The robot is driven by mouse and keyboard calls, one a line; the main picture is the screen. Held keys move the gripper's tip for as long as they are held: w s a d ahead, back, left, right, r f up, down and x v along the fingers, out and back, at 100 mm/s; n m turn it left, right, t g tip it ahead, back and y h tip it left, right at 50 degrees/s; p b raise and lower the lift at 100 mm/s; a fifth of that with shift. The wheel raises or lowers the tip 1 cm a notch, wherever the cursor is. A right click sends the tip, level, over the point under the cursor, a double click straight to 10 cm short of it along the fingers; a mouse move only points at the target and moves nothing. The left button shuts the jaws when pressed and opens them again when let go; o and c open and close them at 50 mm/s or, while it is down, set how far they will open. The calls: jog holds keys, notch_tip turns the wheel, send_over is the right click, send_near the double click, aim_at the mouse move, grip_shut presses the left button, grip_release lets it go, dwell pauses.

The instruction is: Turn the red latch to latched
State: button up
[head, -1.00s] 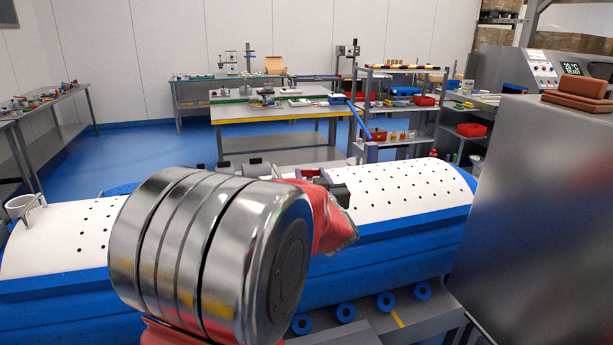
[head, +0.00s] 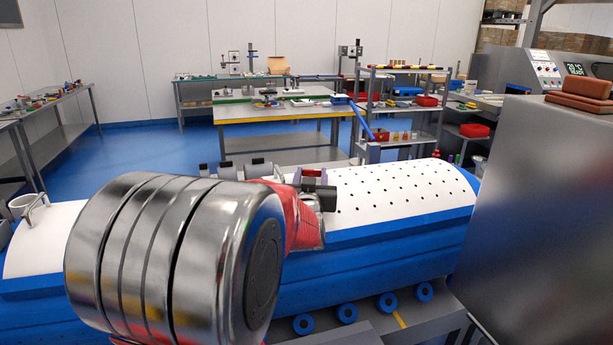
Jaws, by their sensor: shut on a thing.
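My gripper (head: 319,188) reaches over the top of a white perforated drum with blue sides (head: 400,190), just beyond my red-sleeved wrist. Its dark jaws are small in the view and partly hidden by my arm. A small dark red and purple piece, which looks like the red latch (head: 312,173), shows at the jaws, and the gripper is shut on it. Most of the latch is hidden, so its exact angle cannot be told.
Several dark and grey fittings (head: 258,168) stand on the drum left of the gripper. A large grey cabinet (head: 545,200) with a brown block (head: 582,87) on top stands close on the right. A workbench (head: 275,110) and a shelf rack (head: 400,105) stand behind the drum.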

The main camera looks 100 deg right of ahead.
jog(key=shift+w+r+g, duration=0.1)
jog(key=shift+r+g, duration=0.2)
jog(key=o, duration=0.9)
jog(key=shift+a, duration=0.1)
jog(key=shift+o, duration=0.8)
jog(key=shift+s+f, duration=0.2)
jog(key=shift+f, duration=0.1)
jog(key=shift+w+a+r, duration=0.1)
jog(key=shift+w, duration=0.05)
jog(key=shift+w+a, duration=0.1)
jog(key=shift+a, duration=0.65)
jog(key=w+a, duration=0.1)
jog(key=a, duration=0.7)
jog(key=w+a, duration=0.1)
jog(key=a, duration=0.3)
jog(key=shift+w, duration=0.3)
jog(key=shift+s+d, duration=0.2)
jog(key=shift+d, duration=0.1)
